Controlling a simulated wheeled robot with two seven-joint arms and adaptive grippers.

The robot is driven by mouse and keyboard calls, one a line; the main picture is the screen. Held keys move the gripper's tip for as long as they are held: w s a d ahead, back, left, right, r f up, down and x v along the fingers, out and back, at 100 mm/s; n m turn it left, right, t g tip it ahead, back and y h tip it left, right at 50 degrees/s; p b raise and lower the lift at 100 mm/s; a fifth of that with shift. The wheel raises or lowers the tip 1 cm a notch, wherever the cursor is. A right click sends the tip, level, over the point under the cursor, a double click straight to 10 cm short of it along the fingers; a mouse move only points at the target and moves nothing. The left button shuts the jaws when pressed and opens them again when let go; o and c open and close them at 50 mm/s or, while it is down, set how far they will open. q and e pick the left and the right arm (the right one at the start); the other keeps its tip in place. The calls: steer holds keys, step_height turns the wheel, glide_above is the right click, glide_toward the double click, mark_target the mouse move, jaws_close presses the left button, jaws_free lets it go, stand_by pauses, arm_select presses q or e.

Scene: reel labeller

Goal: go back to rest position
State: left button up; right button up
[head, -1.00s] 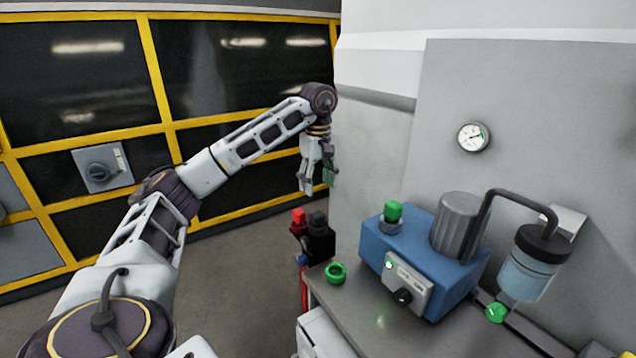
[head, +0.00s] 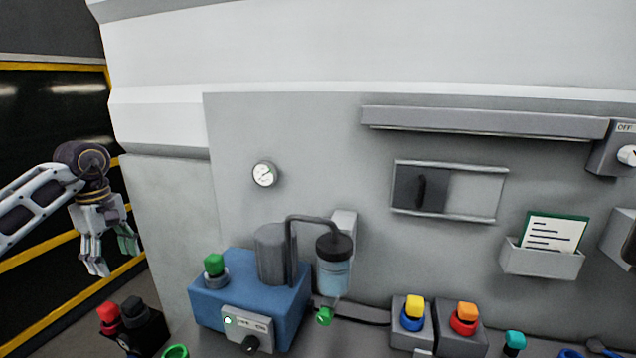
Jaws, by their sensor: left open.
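My left gripper (head: 113,258) hangs at the left of the head view with its fingers pointing down. It is open and empty, apart from the machine and in front of the dark yellow-framed panels. My left arm comes in from the left edge. My right gripper is not in view.
A blue pump unit (head: 205,303) with a green knob (head: 214,264) stands on the bench at lower left. A red knob (head: 108,312) and a black knob (head: 133,308) are left of it. Yellow (head: 414,306) and orange (head: 466,310) buttons sit further right. A card holder (head: 541,263) is on the wall.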

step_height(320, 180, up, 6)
steer(key=p, duration=0.5)
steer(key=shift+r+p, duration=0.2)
steer(key=shift+p, duration=0.15)
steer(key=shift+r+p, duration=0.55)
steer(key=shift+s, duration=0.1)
